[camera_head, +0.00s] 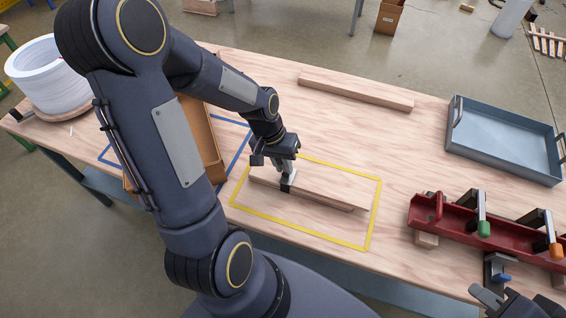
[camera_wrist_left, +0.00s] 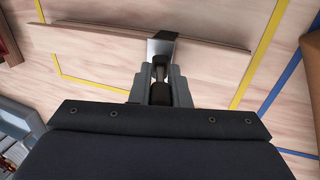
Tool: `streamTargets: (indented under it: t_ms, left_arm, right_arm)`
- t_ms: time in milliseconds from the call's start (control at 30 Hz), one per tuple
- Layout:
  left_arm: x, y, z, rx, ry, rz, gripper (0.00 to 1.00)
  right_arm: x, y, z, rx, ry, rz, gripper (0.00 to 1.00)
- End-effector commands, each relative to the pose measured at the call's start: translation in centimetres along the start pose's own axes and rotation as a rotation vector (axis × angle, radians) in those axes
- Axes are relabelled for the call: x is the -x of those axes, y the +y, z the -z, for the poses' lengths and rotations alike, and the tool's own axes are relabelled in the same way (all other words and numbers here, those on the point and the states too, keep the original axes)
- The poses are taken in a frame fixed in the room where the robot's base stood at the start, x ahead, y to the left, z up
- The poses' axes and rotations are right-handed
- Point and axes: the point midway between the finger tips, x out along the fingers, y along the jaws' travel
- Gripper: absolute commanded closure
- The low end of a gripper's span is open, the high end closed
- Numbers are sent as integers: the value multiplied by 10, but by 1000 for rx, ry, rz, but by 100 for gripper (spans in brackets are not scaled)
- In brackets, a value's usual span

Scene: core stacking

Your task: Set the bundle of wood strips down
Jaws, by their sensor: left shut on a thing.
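The bundle of wood strips (camera_head: 328,190) is pale and long, and lies level over the yellow taped rectangle (camera_head: 372,222). My left gripper (camera_head: 287,176) is shut on the bundle near its left end, from above. In the left wrist view the bundle (camera_wrist_left: 100,46) runs across the top, with the left gripper (camera_wrist_left: 160,62) on its edge. I cannot tell whether the bundle touches the table or hangs just above it. My right gripper (camera_head: 492,298) shows only partly at the bottom right edge, away from the bundle, and its jaws are unclear.
A red fixture with clamps (camera_head: 455,219) and a blue-grey tray (camera_head: 505,138) stand to the right. A long wood piece (camera_head: 355,88) lies at the back. A brown box (camera_head: 212,150) stands in a blue taped area, partly behind my left arm. White rings (camera_head: 48,75) are stacked far left.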

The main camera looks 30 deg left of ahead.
Motion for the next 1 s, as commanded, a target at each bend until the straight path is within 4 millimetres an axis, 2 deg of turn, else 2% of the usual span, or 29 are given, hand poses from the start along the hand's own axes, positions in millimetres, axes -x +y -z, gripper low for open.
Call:
streamTargets:
  t_ms: [200, 233, 400, 633, 767, 867, 1000]
  left_arm:
    - [-4, -1, 0, 0, 1, -1, 100]
    - [-3, -1, 0, 0, 0, 0, 82]
    - [-2, 0, 0, 1, 0, 0, 62]
    - [-2, 0, 0, 1, 0, 0, 62]
    - [5, 0, 1, 1, 3, 0, 62]
    - [20, 0, 2, 1, 7, 0, 62]
    - [51, 0, 2, 2, 10, 0, 62]
  right_arm:
    - [-3, 2, -2, 0, 0, 0, 75]
    - [-2, 1, -1, 0, 0, 0, 75]
    - [-2, 1, -1, 0, 0, 0, 75]
    - [-2, 1, -1, 0, 0, 0, 75]
    - [1, 0, 1, 0, 0, 0, 75]
    - [2, -1, 1, 0, 0, 0, 75]
    - [4, -2, 2, 0, 0, 0, 75]
